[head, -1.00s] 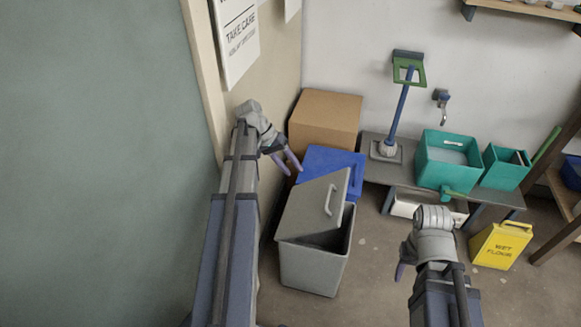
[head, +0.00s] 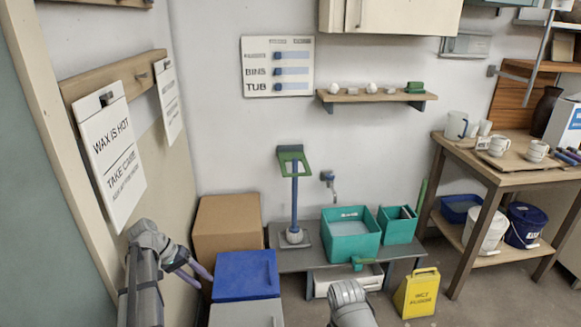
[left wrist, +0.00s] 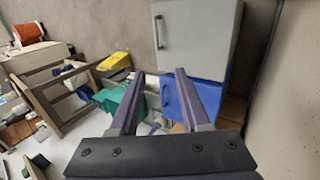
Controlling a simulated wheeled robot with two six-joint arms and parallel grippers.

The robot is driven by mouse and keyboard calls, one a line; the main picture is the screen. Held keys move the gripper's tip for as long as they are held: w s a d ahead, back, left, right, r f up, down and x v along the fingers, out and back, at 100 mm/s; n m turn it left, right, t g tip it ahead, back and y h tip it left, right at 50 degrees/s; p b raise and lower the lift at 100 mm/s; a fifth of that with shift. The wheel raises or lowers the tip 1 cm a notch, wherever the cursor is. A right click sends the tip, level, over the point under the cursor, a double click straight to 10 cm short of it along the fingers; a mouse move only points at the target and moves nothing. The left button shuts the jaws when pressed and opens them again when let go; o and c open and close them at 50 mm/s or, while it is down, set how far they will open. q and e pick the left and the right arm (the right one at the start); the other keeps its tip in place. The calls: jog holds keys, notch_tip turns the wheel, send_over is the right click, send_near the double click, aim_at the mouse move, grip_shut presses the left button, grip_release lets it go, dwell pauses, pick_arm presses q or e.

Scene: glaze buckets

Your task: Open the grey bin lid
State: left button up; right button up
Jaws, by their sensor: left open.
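The grey bin lid (head: 243,314) shows at the bottom edge of the head view, in front of the blue bin (head: 246,275). The lower part of the grey bin is cut off, so how far its lid is raised cannot be told there. In the left wrist view the grey lid (left wrist: 200,38) with its bar handle (left wrist: 158,32) lies beyond my fingers. My left gripper (head: 202,277) is open and empty, to the left of the blue bin, apart from the handle. Of my right gripper, only the wrist end (head: 350,302) shows; its fingers are hidden.
A cardboard box (head: 227,222) stands behind the blue bin, by the left wall. A low bench (head: 290,262) carries teal tubs (head: 350,240) and a blue post. A yellow wet floor sign (head: 417,293) stands at the right.

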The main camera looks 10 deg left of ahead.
pick_arm(q)
jog(key=s+d+r+m+y+p, duration=0.2)
jog(key=s+d+p, duration=0.1)
jog(key=d, duration=0.7)
jog(key=s+d+r+m+g+y+p, duration=0.1)
jog(key=s+d+r+m+y+p, duration=0.1)
jog(key=s+d, duration=0.4)
jog(key=s+d+r+m+g+y+p, duration=0.1)
jog(key=s+d+r+m+y+p, duration=0.1)
jog(key=d, duration=1.3)
jog(key=s+m+y+p, duration=0.1)
jog(key=s+p, duration=0.1)
jog(key=s, duration=0.1)
jog(key=shift+s+r+y+p, duration=0.15)
jog(key=shift+r+y+p, duration=0.15)
jog(key=shift+r+p, duration=0.05)
jog(key=shift+c, duration=0.4)
